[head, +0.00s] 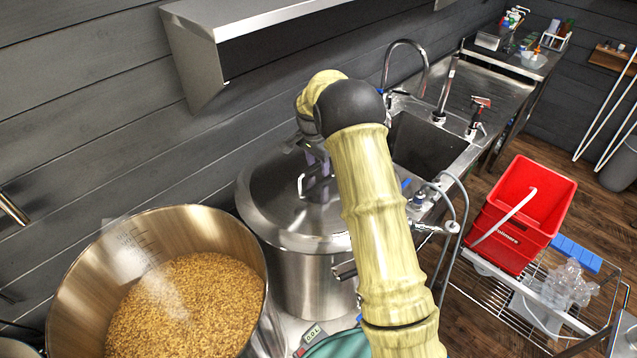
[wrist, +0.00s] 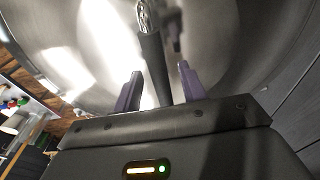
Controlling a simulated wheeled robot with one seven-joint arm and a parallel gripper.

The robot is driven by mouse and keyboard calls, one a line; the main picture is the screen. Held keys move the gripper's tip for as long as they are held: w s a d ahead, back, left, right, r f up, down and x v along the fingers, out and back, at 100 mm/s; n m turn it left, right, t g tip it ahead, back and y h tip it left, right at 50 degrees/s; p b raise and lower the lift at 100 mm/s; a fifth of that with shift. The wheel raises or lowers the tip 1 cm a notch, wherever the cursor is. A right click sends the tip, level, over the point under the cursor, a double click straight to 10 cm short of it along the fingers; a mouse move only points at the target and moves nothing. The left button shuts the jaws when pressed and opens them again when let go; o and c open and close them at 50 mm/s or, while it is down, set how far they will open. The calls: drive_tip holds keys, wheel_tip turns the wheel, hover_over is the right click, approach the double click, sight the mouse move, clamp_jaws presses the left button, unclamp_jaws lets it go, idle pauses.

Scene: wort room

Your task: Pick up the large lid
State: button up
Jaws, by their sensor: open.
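The large lid (head: 267,200) is round, shiny steel and sits on a tall steel pot (head: 305,280) in the middle of the head view. Its upright loop handle (head: 301,186) shows beside my gripper (head: 317,167), which points down over the lid. My arm hides the lid's right part. In the wrist view, the lid (wrist: 230,50) fills most of the background. Its dark handle (wrist: 153,66) appears between the two purple fingers of my gripper (wrist: 160,72), which are apart. I cannot tell whether either finger touches the handle.
An open steel pot of grain (head: 185,310) stands close on the left. A sink (head: 428,150) with a curved tap lies behind my arm. A red crate (head: 515,220) sits on a wire rack at right.

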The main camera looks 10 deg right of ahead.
clamp_jaws()
drive_tip(key=shift+w+r, duration=0.2)
drive_tip(key=shift+r, duration=0.55)
wheel_tip(320, 180, up, 9)
drive_tip(key=b, duration=0.3)
drive_tip(key=shift+r, duration=0.1)
